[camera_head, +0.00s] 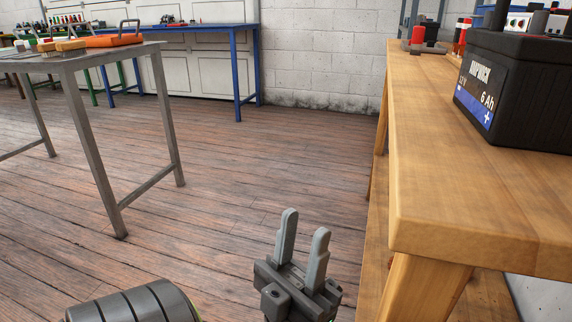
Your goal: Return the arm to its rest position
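My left gripper (302,244) shows at the bottom middle, with its two grey fingers pointing up and spread apart. Nothing is between the fingers. It is over the wooden floor, left of the wooden workbench (475,190) and apart from it. A rounded dark part of my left arm (135,305) shows at the bottom left. My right gripper is not in this view.
A black battery (520,88) stands on the workbench, with small red and dark parts (418,38) behind it. A grey metal table (75,58) at left holds an orange item (113,40) and brushes. A blue table (195,28) stands behind. The middle floor is clear.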

